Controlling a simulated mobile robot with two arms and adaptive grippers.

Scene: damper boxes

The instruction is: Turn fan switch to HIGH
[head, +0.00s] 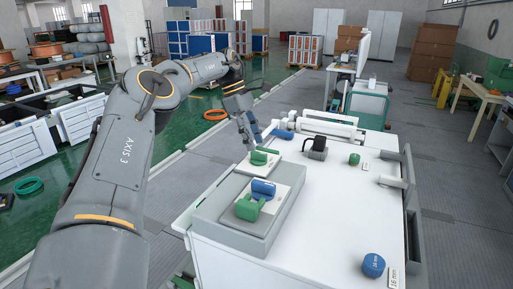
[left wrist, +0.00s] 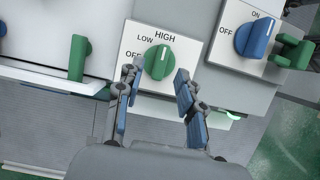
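The fan switch is a green knob (left wrist: 158,62) on a white plate (left wrist: 190,47) marked OFF, LOW and HIGH. In the left wrist view its pale mark points up, roughly at the word HIGH. In the head view the green knob (head: 260,158) is at the far end of the grey box. My left gripper (left wrist: 155,74) is open, with one finger on each side of the knob's lower part. I cannot tell whether the fingers touch it. In the head view my left gripper (head: 250,140) is just above and behind the knob. My right gripper is not in view.
A blue ON/OFF knob (left wrist: 256,37) and a green handle (left wrist: 296,50) sit beside the fan switch. A white cylinder (head: 326,126), a black item (head: 316,148) and a blue knob (head: 373,265) are on the white table (head: 330,215). The table's middle is clear.

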